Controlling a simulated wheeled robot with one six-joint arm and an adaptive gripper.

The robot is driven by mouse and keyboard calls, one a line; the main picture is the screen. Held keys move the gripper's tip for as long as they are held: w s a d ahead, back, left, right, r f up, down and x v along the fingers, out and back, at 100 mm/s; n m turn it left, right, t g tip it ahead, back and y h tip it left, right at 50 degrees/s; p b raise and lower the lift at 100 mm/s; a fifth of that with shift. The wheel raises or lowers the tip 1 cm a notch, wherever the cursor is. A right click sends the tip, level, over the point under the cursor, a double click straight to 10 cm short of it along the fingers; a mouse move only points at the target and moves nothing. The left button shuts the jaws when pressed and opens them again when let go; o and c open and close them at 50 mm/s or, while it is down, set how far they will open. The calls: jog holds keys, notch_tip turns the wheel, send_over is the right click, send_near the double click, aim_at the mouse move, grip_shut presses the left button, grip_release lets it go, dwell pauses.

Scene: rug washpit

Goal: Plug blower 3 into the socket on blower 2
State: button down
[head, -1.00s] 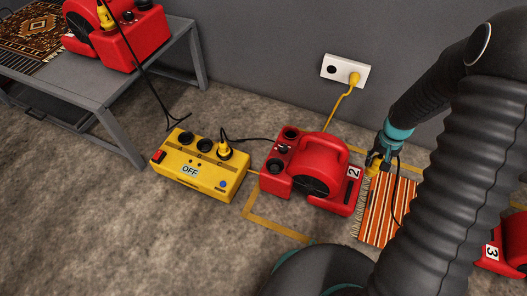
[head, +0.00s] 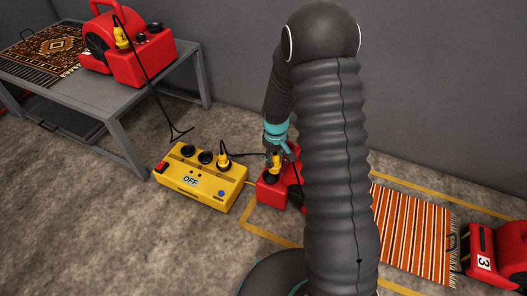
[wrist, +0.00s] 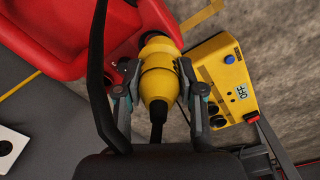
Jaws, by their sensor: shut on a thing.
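My gripper (head: 275,153) is shut on a yellow plug (wrist: 158,75), with a finger on each side of it and its dark cord trailing back. In the head view the plug (head: 276,164) is over the left part of red blower 2 (head: 267,191). Blower 2 (wrist: 45,35) fills the upper left of the wrist view, with the plug's far end over its housing. The plug and fingers hide the socket area; I cannot tell whether they touch. My arm hides most of blower 2 in the head view. Red blower 3 (head: 483,262) stands at the right edge.
A yellow power box (head: 215,187) marked OFF stands left of blower 2 with a yellow plug in it. Blower 1 (head: 140,60) sits on a grey table (head: 120,125) at upper left. A striped rug (head: 415,235) lies right of my arm. A white wall outlet (wrist: 12,145) shows in the wrist view.

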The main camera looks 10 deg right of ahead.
jog(key=w+f+n+b, duration=0.2)
jog(key=w+f+n, duration=0.2)
jog(key=f+n, duration=0.4)
jog(key=shift+w+b, duration=0.2)
jog(key=shift+b, duration=0.1)
dwell(0.8)
jog(key=shift+s, duration=0.15)
jog(key=shift+f+b, duration=1.5)
jog(key=shift+f, duration=0.25)
dwell(0.9)
jog(key=c, duration=0.6)
grip_release()
jog(key=shift+c, duration=0.2)
